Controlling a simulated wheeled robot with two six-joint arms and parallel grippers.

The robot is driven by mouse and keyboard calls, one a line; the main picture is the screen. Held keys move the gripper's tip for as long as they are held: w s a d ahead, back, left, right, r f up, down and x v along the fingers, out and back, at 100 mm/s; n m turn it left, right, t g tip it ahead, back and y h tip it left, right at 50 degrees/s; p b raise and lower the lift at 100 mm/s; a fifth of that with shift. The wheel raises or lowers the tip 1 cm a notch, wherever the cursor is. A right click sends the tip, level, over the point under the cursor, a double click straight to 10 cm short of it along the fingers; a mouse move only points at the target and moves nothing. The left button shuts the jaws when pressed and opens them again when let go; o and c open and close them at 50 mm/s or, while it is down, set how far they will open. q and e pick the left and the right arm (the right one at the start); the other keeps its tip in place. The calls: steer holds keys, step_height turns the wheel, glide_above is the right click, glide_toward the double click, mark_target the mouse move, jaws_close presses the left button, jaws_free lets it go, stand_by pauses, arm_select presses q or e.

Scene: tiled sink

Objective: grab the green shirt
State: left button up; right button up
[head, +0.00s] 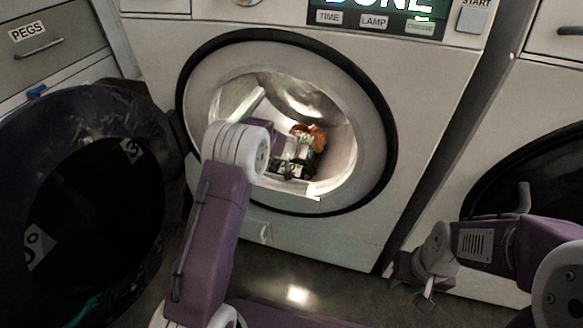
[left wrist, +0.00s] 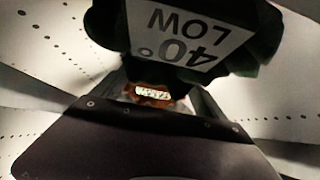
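A dark, greenish cloth bundle with a white tag (head: 290,168) lies low in the lit drum. The left wrist view shows dark green cloth (left wrist: 268,38) close up, its white tag reading "40° LOW" upside down; I take it for the green shirt. My left arm reaches into the drum opening, and its wrist hides part of the inside. In the left wrist view, the fingers of my left gripper (left wrist: 162,100) stand apart beside the cloth; contact cannot be told. My right gripper (head: 425,285) hangs outside, low at the right, away from the drum; its finger gap is unclear.
An orange-brown cloth (head: 316,138) lies behind the dark bundle; orange with a white tag (left wrist: 152,92) also shows between the left fingers. The round drum rim (head: 385,150) surrounds my left arm. The open dark door (head: 165,165) stands at the left. Floor is clear in front.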

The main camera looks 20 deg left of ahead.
arm_select(q)
steer(key=c, duration=1)
step_height(320, 180, up, 10)
steer(key=p, duration=1)
steer(key=shift+c, duration=0.2)
